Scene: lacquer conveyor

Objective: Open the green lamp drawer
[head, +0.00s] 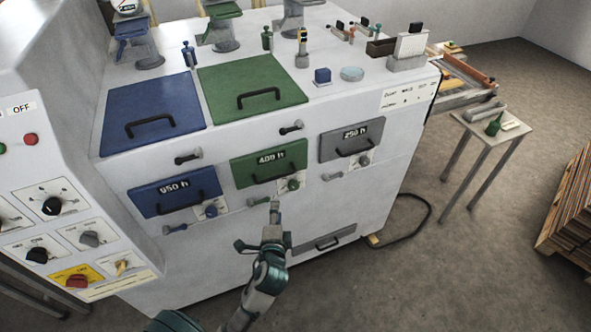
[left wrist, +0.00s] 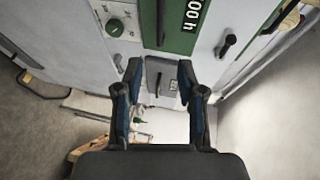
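The green lamp drawer (head: 243,176), labelled 400 h, sits in the middle of the white machine's front and looks shut. Its black bar handle (head: 274,172) runs along its face. In the left wrist view the green drawer (left wrist: 181,41) is at the top, with its dark handle (left wrist: 160,22) upright in the picture. My left gripper (head: 275,205) is just below the drawer in the head view. In the left wrist view its two fingers (left wrist: 159,68) are apart with nothing held, short of the handle. My right gripper is not in view.
A blue drawer (head: 150,207) is at left and a grey drawer (head: 336,153) at right. A green knob (head: 293,184) and small levers (head: 258,201) stick out near the green drawer. A side table (head: 483,128) and a wooden pallet (head: 572,215) stand at right.

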